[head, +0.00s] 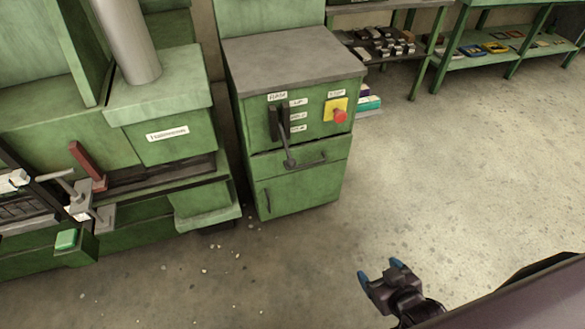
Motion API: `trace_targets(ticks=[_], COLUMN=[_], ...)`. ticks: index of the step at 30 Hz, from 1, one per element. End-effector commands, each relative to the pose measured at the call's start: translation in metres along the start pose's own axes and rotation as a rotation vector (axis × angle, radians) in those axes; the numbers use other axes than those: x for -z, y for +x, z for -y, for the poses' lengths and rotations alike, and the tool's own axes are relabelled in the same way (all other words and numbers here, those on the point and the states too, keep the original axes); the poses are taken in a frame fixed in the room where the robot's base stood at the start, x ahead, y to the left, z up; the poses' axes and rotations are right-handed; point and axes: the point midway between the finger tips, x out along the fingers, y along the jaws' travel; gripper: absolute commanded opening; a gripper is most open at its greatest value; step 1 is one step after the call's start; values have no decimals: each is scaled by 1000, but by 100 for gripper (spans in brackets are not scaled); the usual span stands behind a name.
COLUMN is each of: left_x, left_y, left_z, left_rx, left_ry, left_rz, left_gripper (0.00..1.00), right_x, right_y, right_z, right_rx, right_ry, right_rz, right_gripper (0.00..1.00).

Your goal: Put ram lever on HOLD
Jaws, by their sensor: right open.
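The ram lever (286,148) is a dark lever with a rounded knob on the front of a green control cabinet (305,190). It comes out of a dark slotted plate beneath a label that seems to read RAM. Small labels for UP, HOLD (298,116) and DOWN stand in a column just right of the slot. The lever slants downward, its knob below the lowest label. My right gripper (381,272) is open and empty, with blue fingertips, over the floor in front and to the right of the cabinet, well apart from the lever. My left gripper is out of view.
A red stop button (340,116) on a yellow plate sits right of the labels. A green machine (160,150) with a red lever stands left. Shelves (490,62) stand behind. The floor at right is clear.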

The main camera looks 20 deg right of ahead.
Motion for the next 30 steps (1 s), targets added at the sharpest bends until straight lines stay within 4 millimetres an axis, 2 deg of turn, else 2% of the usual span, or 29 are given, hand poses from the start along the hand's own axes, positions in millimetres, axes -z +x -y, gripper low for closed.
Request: trace_targets(ticks=[3,6,7,11,15,22,30], left_x=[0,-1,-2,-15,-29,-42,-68], left_y=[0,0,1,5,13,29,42], left_z=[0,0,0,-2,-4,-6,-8], left_rx=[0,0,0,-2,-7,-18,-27], left_ry=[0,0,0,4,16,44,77], left_rz=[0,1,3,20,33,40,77], left_gripper=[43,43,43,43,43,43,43], right_x=[0,2,3,6,16,42,72], right_y=[0,2,4,29,79,164,256], right_z=[0,0,0,-1,-2,2,18], right_rx=[0,0,-1,-5,-13,-24,-26], right_ry=[0,-1,-2,-18,-51,-102,-151], right_rz=[-1,-5,-9,-44,-122,-265,-417], right_gripper=[77,66,66,66,66,66,66])
